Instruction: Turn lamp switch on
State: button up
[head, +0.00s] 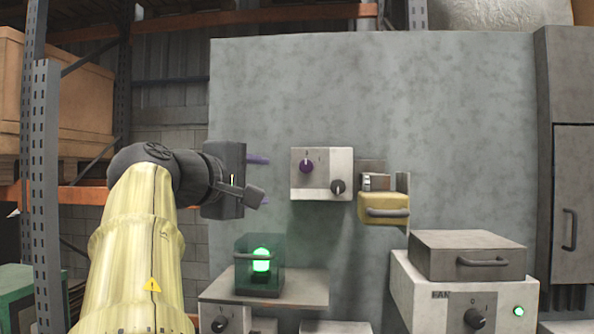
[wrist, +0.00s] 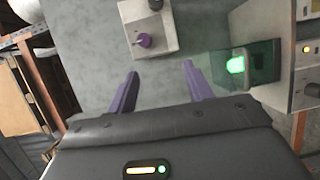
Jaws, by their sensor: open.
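A white switch box (head: 321,174) is mounted on the grey wall panel, with a purple knob (head: 306,166) marked with small figures and a dark knob (head: 338,187) at its lower right. Both knobs show in the wrist view, the purple one (wrist: 144,41) just beyond the fingertips and the dark one (wrist: 155,4) at the top edge. A lamp (head: 261,260) glows green inside a clear case below the box. My gripper (head: 268,180) is left of the switch box, its purple fingers apart and empty, touching nothing. I cannot tell which knob is the lamp switch.
A yellow handled cover (head: 384,208) is right of the switch box. A box with a dark knob (head: 220,323) is below the lamp. At lower right, another box has a knob (head: 475,318), a green light and a handled lid (head: 467,256). Shelving stands at left.

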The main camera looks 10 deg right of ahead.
aim_at(304, 167)
jog(key=s+r, duration=0.1)
jog(key=s+a+r, duration=0.1)
jog(key=shift+r, duration=0.35)
jog(key=shift+w+h, duration=0.2)
jog(key=shift+h, duration=0.1)
jog(key=p+x, duration=0.4)
jog(key=x, duration=0.4)
jog(key=p+x, duration=0.5)
jog(key=x, duration=0.3)
jog(key=shift+w+d+r, duration=0.1)
jog(key=shift+w+r, duration=0.1)
jog(key=shift+w, duration=0.05)
jog(key=shift+w+d+f, duration=0.15)
jog(key=shift+w+d, duration=0.05)
jog(key=shift+w, duration=0.1)
jog(key=shift+c, duration=0.4)
jog(key=c, duration=0.9)
